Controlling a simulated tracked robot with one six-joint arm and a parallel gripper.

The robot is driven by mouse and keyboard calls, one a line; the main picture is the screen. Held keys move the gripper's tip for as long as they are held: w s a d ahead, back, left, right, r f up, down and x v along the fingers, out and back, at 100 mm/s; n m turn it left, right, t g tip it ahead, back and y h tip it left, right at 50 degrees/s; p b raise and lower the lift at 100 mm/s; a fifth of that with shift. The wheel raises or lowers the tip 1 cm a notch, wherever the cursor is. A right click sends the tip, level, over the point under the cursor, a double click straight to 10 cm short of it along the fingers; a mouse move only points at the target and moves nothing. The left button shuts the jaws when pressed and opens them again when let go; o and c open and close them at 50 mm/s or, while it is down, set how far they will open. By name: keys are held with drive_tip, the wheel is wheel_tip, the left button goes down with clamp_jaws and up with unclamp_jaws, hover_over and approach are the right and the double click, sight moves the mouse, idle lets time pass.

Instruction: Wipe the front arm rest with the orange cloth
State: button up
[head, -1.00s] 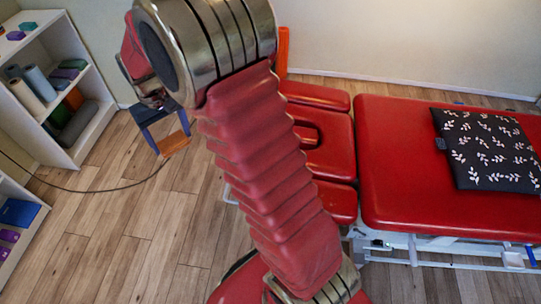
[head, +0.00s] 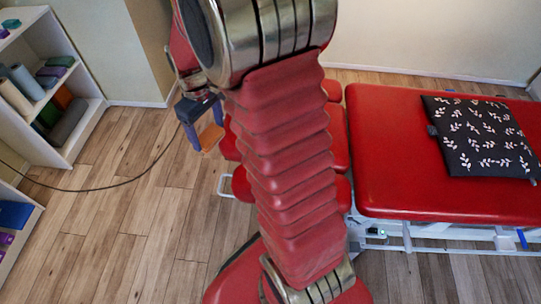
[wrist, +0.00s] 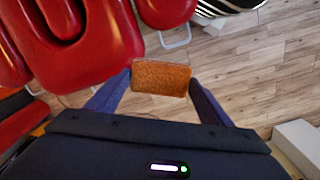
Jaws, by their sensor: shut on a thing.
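The orange cloth (wrist: 162,77) is a flat, rough rectangle in the wrist view. My gripper (wrist: 160,84) is shut on it with blue fingers at its two sides. In the head view the cloth (head: 209,138) hangs low over the floor, left of the table's head end. The front arm rest (wrist: 165,12) is a red pad at the top of the wrist view, apart from the cloth. In the head view the front arm rest (head: 243,185) is partly hidden behind my arm.
The red treatment table (head: 390,150) fills the right, with a black leaf-patterned cushion (head: 485,137) on it. Its headrest (wrist: 65,30) has a face opening. A metal loop (wrist: 175,40) sticks out beside the arm rest. White shelves (head: 75,140) stand left, with free floor between.

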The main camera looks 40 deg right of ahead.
drive_tip(key=s+d+f+n, duration=0.1)
drive_tip(key=s+d, duration=0.3)
drive_tip(key=s, duration=0.5)
drive_tip(key=s+d+f+n, duration=0.1)
drive_tip(key=s+d+n, duration=0.3)
drive_tip(key=s, duration=0.4)
drive_tip(key=shift+s+d+f, duration=0.15)
drive_tip(key=shift+s+f, duration=0.25)
drive_tip(key=shift+f, duration=0.15)
